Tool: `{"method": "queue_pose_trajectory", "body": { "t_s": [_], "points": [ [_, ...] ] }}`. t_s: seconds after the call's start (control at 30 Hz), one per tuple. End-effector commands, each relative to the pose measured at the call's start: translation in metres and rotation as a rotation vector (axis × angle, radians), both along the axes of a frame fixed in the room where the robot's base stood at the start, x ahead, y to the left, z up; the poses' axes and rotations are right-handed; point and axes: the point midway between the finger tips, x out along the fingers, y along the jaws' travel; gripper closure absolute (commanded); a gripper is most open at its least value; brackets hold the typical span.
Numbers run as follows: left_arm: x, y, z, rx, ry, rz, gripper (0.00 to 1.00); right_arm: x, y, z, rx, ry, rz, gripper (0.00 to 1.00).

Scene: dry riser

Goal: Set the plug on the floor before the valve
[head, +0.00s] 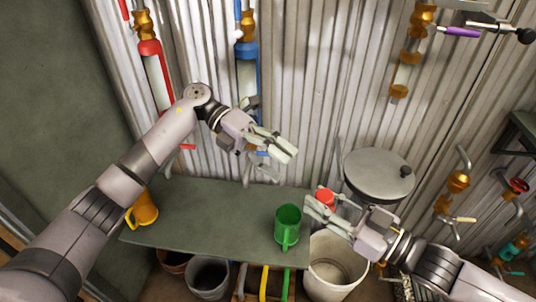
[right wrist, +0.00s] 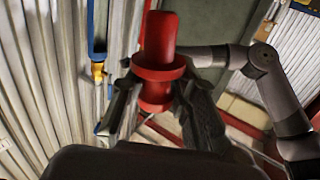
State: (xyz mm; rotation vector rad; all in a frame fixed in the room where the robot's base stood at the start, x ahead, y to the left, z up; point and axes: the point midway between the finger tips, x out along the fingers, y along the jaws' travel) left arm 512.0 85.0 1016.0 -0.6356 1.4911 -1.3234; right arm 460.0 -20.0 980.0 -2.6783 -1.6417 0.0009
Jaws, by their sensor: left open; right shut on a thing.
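My left gripper (head: 284,146) is open and empty above the back of the bench, in front of the wall. Several brass valves show; a brass valve (head: 458,181) is on the pipework at right. I cannot tell which one is the task's valve.
The green bench (head: 200,207) bears a green mug (head: 288,227) and an orange mug (head: 146,209). Buckets stand below, including a white one (head: 333,272). Red (head: 150,62) and blue pipes (head: 247,65) run up the corrugated wall.

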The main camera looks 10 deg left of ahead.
Motion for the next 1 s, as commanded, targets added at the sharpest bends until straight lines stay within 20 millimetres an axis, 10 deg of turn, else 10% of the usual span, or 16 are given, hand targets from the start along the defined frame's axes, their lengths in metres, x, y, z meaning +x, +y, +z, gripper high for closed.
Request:
{"method": "queue_pose_trajectory", "body": {
  "t_s": [0.5,1.0],
  "points": [
    [-0.031,-0.075,-0.028,-0.004,0.001,0.001,0.31,0.000,0.000,0.000,0.000,0.000,0.000,0.99],
    [-0.033,-0.082,-0.030,-0.003,0.000,0.003,0.36,0.000,0.000,0.000,0.000,0.000,0.000,0.99]
  ]
}}
